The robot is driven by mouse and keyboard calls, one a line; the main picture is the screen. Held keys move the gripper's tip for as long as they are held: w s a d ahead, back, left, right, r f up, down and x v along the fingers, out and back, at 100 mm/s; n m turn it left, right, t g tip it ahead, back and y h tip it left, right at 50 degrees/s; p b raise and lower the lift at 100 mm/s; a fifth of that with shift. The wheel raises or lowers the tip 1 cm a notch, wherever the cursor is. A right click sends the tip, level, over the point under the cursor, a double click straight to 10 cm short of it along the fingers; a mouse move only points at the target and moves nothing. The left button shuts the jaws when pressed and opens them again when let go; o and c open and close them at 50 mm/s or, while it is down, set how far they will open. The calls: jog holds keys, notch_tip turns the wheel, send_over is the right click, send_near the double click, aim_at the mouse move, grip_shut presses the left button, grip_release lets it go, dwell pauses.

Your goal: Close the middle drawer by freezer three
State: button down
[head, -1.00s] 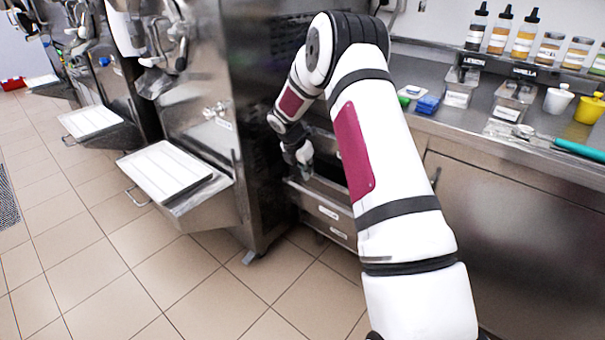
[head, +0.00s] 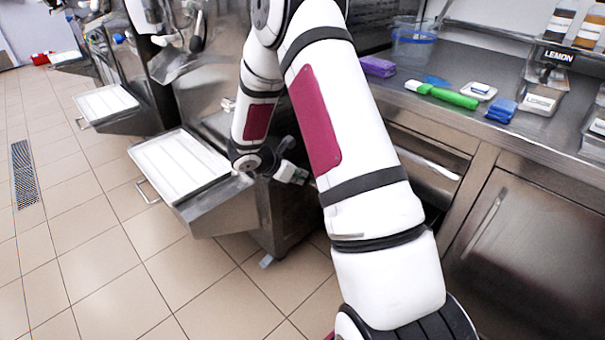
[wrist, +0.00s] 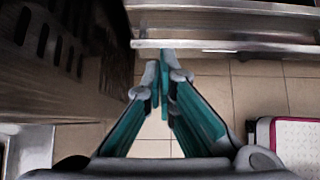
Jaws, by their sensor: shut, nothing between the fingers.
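My gripper (head: 292,172) is shut and empty, low beside the freezer's side in the head view. In the wrist view its teal fingers (wrist: 165,58) meet at the tips, right at a long steel edge that looks like a drawer front (wrist: 225,45). I cannot tell whether they touch it. In the head view a steel drawer front (head: 428,165) shows under the counter, right of my arm. My arm hides most of the drawer stack, so the middle drawer and how far it stands out cannot be made out.
The near freezer (head: 215,100) has a white tray (head: 180,163) on a shelf jutting out left of my gripper. A cabinet door (head: 510,240) is at right. The counter (head: 455,90) holds a green-handled brush (head: 445,95) and blue sponge (head: 502,110). The tiled floor at left is clear.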

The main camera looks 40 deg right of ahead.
jog(key=shift+d+r+b+x, duration=0.35)
jog(key=shift+b+x, duration=0.15)
jog(key=shift+x, duration=1.45)
jog(key=shift+d+r+b+x, duration=0.3)
jog(key=shift+b+x, duration=0.15)
jog(key=shift+x, duration=1.5)
jog(key=shift+d+r+b+x, duration=0.35)
jog(key=shift+b+x, duration=0.15)
jog(key=shift+x, duration=1.5)
jog(key=d, duration=0.7)
jog(key=shift+w, duration=0.35)
